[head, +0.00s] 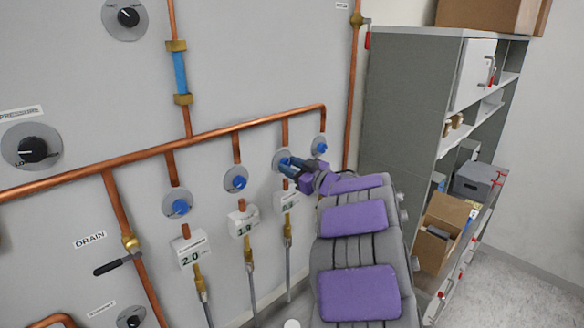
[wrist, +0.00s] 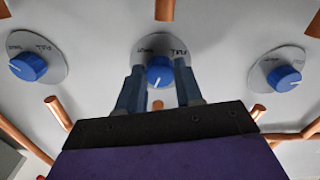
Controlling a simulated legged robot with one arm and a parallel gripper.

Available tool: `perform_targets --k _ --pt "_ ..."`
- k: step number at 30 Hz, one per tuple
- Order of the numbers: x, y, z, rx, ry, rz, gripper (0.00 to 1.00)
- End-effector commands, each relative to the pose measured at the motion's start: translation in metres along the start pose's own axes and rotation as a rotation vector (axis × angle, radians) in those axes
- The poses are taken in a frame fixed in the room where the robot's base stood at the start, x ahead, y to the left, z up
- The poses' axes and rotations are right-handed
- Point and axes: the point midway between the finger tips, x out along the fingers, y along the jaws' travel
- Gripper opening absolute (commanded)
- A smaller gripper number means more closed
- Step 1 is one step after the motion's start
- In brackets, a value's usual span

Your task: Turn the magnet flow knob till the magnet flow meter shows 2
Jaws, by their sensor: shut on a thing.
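My gripper (head: 286,163) is at the wall panel, shut on a blue knob (wrist: 159,71). In the wrist view its two fingers stand on either side of this knob, which sits on a grey dial plate. The knob's white pointer line points downward in that view. In the head view this is the third of several blue knobs in a row. The meter (head: 287,201) below it is partly covered by my arm and its reading is not legible. The label naming the flow is too small to read.
Other blue knobs sit left (wrist: 27,66) and right (wrist: 284,78) of the held one. The nearer meters read 2.0 (head: 191,252) and about 1.9 (head: 243,222). Copper pipes (head: 236,130) run along the panel. A grey shelf (head: 408,95) stands at the right.

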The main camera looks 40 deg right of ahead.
Motion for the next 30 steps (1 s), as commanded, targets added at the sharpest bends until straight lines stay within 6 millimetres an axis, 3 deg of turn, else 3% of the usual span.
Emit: perform_targets --k 22,23,30 --pt "-0.0005 0.0016 -0.0010 0.063 0.003 0.002 0.05" --pt "-0.0005 0.0016 -0.0009 0.063 0.003 0.002 0.36" --pt "-0.0003 0.0012 -0.0005 0.063 0.002 0.001 0.59"
